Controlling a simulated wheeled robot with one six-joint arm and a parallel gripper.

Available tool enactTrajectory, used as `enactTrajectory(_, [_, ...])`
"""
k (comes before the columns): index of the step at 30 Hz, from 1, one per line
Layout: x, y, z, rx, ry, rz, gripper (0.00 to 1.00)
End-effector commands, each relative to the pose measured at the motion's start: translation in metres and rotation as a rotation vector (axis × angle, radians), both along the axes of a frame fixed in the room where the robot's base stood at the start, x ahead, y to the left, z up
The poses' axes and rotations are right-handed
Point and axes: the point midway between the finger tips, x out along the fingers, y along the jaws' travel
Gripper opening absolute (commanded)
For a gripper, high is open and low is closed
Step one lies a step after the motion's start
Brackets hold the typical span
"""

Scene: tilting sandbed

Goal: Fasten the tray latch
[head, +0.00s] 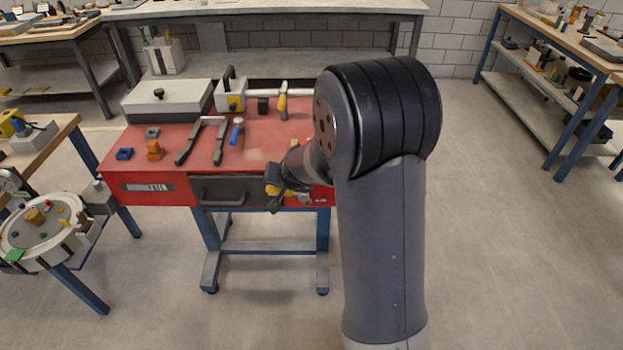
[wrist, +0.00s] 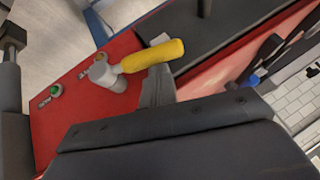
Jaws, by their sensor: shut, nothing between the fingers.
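The dark tray front (head: 225,186) with its bar handle sits in the red bench's front; I cannot tell if it is fully flush. In the wrist view, the tray front (wrist: 225,42) runs across the top. The latch has a yellow grip (wrist: 152,56) and a grey pivot on the red panel. Its grip points toward the tray front, and its end lies close to the tray's edge. My gripper (head: 274,190) is shut and empty at the tray's right end, by the latch. My arm and gripper hide part of this area in the head view.
The red bench top (head: 262,143) holds a grey lidded box (head: 168,101), a blue-handled tool (head: 237,131), an orange block (head: 155,150) and other tools. A round table (head: 42,226) stands at left. Floor is open at right. A green button (wrist: 56,90) sits on the red panel.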

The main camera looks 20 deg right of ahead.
Motion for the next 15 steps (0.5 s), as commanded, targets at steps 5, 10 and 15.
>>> enactTrajectory(5, [0.0003,-0.0001,-0.0049,0.000,-0.001,-0.001,0.00])
enactTrajectory(10, [0.0003,0.0002,-0.0068,0.001,0.000,-0.001,0.00])
enactTrajectory(15, [0.0009,0.0003,-0.0073,-0.004,0.002,-0.001,0.00])
